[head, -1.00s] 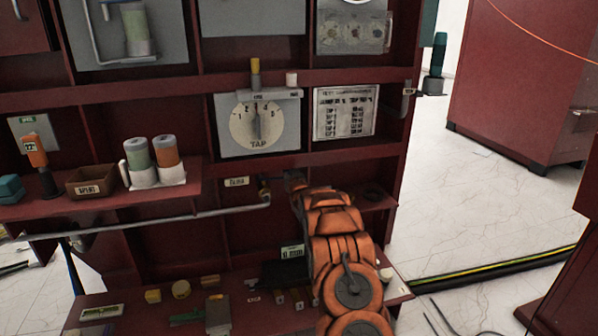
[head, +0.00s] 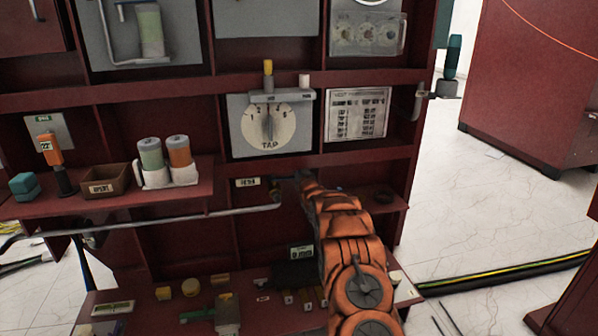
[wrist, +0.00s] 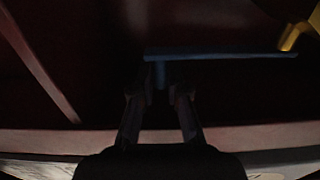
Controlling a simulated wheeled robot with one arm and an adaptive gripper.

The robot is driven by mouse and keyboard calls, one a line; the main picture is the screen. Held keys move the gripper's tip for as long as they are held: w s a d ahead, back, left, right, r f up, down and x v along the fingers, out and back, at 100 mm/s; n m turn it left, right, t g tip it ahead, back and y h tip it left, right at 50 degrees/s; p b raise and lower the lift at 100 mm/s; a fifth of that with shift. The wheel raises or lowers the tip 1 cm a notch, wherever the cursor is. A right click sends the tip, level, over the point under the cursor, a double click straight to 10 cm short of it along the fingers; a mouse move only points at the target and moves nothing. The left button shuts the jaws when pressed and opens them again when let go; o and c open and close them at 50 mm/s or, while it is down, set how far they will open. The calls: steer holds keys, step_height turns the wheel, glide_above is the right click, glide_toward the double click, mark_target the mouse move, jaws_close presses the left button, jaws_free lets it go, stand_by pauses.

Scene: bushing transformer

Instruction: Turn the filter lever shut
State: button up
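A blue bar with a short stem (wrist: 160,76), which looks like the filter lever, lies level across the dark upper middle of the wrist view. My gripper (wrist: 160,96) has its two fingers apart, with the stem just beyond and between the fingertips. I cannot tell whether either finger touches it. In the head view a small label (head: 247,182), apparently reading FILTER, sits on the red cabinet left of my arm's end.
A grey pipe (head: 165,222) runs along the cabinet below the label. A TAP dial (head: 268,125) is above. A shelf (head: 190,198) with bottles and a brown box is at left. A yellow part (wrist: 290,37) is at the wrist view's upper right. Open floor lies to the right.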

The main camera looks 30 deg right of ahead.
steer(key=o, duration=0.4)
steer(key=shift+s, duration=0.1)
steer(key=shift+v, duration=5.95)
steer(key=shift+a, duration=0.1)
